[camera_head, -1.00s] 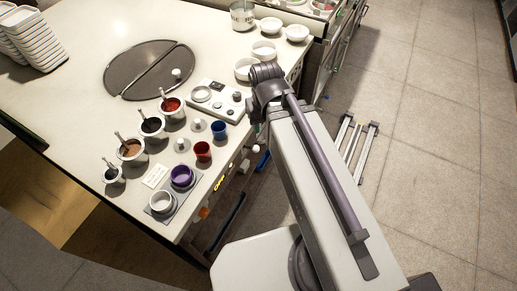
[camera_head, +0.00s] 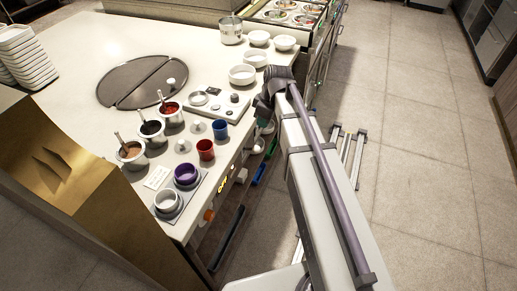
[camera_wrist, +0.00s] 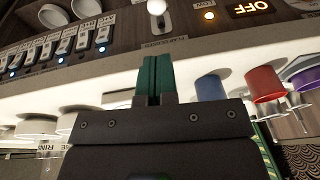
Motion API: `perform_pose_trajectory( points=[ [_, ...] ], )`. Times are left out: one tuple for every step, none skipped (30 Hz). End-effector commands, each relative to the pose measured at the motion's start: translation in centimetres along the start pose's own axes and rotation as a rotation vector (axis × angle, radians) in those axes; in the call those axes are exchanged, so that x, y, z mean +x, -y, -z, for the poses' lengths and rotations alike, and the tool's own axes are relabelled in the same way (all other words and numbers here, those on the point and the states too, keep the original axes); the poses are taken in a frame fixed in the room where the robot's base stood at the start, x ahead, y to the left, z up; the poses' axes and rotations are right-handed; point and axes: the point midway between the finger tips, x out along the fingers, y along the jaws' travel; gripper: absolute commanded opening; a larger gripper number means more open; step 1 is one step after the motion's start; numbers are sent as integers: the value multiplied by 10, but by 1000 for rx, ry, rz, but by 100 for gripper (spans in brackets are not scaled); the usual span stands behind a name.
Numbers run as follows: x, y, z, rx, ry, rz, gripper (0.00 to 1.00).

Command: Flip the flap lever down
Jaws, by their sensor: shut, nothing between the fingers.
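The flap lever (camera_wrist: 158,8) shows in the wrist view at the top edge, as a white ball on a short stem above a label plate. A gap in the picture separates the fingertips from the lever, and I see no touch. In the head view my gripper is hidden behind my own arm.
The counter panel holds several rocker switches (camera_wrist: 82,38) and a lit OFF display (camera_wrist: 252,8). A blue cup (camera_wrist: 210,88), a red cup (camera_wrist: 265,83) and a purple cup (camera_head: 187,174) stand near the counter edge. The aisle floor (camera_head: 425,160) is clear on the right.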

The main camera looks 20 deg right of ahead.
Motion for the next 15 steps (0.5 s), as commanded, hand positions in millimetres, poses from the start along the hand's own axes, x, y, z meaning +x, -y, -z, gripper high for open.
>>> perform_pose_trajectory(
  points=[
    [0,0,0,-13,0,0,0],
    [0,0,0,-17,0,0,0],
    [0,0,0,-18,1,-1,0],
    [0,0,0,-17,1,-1,0],
    [0,0,0,-17,1,-1,0],
    [0,0,0,-16,1,-1,0],
    [0,0,0,-16,1,-1,0],
    [0,0,0,-16,1,-1,0],
    [1,0,0,-16,1,-1,0],
    [2,0,-1,-15,1,-1,0],
    [4,0,-1,-15,1,-1,0],
    [7,0,-1,-15,1,-1,0],
    [10,0,-1,-15,1,-1,0],
    [14,0,-1,-15,1,-1,0],
    [20,0,-2,-14,1,-1,0]
  ],
)
